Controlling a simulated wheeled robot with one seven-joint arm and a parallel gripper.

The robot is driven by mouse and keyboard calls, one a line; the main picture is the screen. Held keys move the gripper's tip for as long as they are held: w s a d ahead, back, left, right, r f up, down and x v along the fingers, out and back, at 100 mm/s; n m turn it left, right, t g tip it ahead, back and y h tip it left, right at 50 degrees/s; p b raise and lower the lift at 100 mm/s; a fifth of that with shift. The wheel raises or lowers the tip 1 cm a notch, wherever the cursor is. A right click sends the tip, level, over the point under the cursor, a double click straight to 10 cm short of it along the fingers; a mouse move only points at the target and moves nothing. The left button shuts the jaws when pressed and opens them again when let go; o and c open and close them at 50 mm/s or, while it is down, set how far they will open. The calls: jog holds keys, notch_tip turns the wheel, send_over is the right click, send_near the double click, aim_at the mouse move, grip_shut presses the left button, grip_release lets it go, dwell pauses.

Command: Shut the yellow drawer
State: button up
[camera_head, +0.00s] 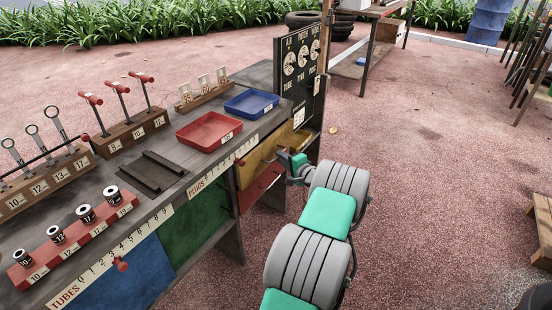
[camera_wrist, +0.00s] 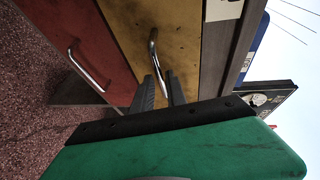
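The yellow drawer (camera_head: 258,160) is in the right part of the workbench front, under the tabletop, in the head view. Its scuffed yellow front (camera_wrist: 130,20) and curved metal handle (camera_wrist: 153,45) fill the upper middle of the wrist view. I cannot tell how far the drawer stands out. My gripper (camera_head: 284,154) is at the right part of this front. In the wrist view its two dark fingers (camera_wrist: 161,80) are apart, with yellow showing between them, and their tips are close to the handle's lower end. Whether they touch the handle is unclear.
A red drawer (camera_head: 262,187) with its own handle (camera_wrist: 86,70) is below the yellow one. Blue (camera_head: 251,102) and red (camera_head: 209,131) trays sit on the bench above. A dark gauge board (camera_head: 301,65) stands at the bench's right end. Open paving lies to the right.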

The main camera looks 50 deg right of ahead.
jog(key=shift+x, duration=1.3)
grip_shut()
jog(key=shift+a, duration=0.1)
